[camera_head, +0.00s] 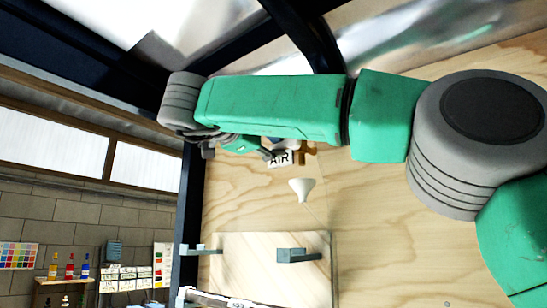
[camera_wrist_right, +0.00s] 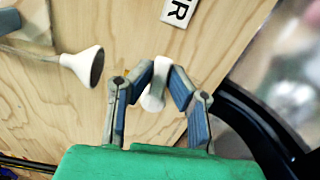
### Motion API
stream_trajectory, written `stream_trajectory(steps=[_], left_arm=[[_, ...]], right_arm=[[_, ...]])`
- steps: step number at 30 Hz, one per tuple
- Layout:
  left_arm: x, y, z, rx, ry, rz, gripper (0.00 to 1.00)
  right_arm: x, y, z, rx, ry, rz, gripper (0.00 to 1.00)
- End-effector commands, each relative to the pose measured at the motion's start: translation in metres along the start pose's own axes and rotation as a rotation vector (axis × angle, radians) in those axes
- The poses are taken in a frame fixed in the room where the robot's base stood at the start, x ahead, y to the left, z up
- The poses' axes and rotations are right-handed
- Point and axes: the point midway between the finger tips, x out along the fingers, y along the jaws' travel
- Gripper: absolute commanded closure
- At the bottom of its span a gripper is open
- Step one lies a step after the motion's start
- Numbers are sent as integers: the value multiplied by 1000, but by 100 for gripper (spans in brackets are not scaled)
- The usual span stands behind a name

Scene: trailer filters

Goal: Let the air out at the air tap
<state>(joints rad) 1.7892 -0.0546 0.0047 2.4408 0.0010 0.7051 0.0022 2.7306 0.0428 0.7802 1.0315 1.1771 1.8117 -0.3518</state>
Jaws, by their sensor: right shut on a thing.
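The AIR label (camera_head: 279,158) is on the plywood wall, and its end letter shows on the label in the right wrist view (camera_wrist_right: 178,10). My right gripper (camera_wrist_right: 158,82) is shut on a small white handle-like piece (camera_wrist_right: 155,97) at the wall, close to the label; this appears to be the air tap. In the head view my right gripper (camera_head: 262,150) is just left of the label, partly covered by my own green arm, and the tap is mostly hidden. My left gripper is not in view.
A white funnel-shaped cone (camera_head: 302,188) sticks out from the wall below the label; it also shows in the wrist view (camera_wrist_right: 82,67). A lighter wooden panel (camera_head: 260,270) with grey brackets (camera_head: 297,255) is lower down. A dark frame post (camera_head: 190,200) stands at the left.

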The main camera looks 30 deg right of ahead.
Motion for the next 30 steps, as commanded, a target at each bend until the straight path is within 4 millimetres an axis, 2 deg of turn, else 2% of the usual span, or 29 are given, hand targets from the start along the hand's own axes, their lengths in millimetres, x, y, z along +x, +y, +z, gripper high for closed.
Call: stream_trajectory(steps=[9,23,24,25,26,30], left_arm=[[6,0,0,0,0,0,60],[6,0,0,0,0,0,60],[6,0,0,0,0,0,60],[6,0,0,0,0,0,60],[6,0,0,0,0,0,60],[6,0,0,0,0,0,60]], right_arm=[[-1,0,0,95,3,6,100],[-1,1,1,106,3,9,100],[-1,1,1,106,3,9,82],[-1,2,2,105,2,9,72],[-1,2,2,105,2,9,66],[0,0,2,106,2,7,66]])
